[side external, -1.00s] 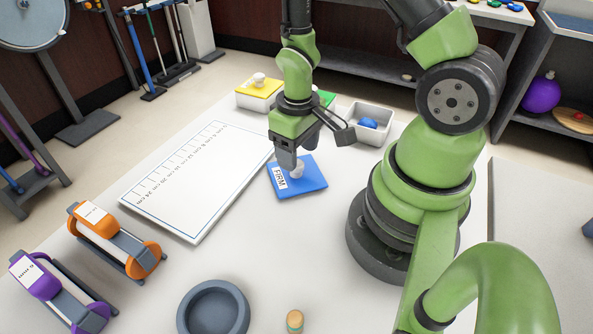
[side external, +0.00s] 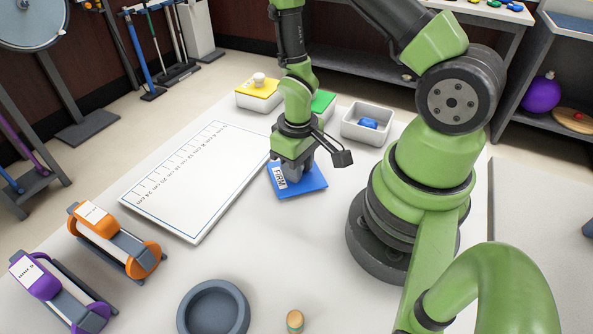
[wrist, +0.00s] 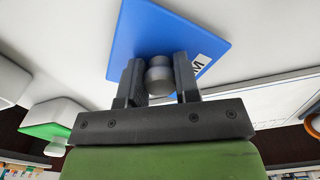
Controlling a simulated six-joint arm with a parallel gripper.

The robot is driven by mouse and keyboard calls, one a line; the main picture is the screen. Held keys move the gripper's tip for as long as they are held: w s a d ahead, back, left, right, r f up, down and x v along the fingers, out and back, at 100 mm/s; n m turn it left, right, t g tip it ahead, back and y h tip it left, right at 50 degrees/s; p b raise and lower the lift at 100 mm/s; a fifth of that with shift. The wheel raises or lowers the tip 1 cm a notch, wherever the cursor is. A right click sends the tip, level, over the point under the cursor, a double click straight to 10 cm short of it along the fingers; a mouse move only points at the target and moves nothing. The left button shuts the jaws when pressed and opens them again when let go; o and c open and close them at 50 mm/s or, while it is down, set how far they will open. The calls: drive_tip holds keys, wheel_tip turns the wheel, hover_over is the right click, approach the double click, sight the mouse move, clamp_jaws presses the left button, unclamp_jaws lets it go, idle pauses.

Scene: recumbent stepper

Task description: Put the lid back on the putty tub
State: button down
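The blue square lid (side external: 312,183), marked FIRM, lies on the white table under my gripper. Its pale round knob (wrist: 159,80) shows between my fingers in the wrist view; the fingers hide it in the side view. My gripper (side external: 296,176) points down, with one finger on each side of the knob. The gaps beside the knob look very small, and I cannot tell whether the fingers press on it. The lidless white tub (side external: 351,133), with blue putty (side external: 368,124) inside, stands behind and to the right of the lid.
Tubs with a yellow lid (side external: 262,87) and a green lid (side external: 322,103) stand beside the open tub. A white measuring board (side external: 190,185) lies to the left. A grey bowl (side external: 213,309) and a small wooden-topped peg (side external: 295,320) are at the front.

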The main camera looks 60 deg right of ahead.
drive_tip(key=shift+r, duration=0.3)
drive_tip(key=shift+r, duration=0.7)
drive_tip(key=shift+r, duration=0.1)
drive_tip(key=shift+r, duration=2.4)
drive_tip(key=shift+d, duration=0.1)
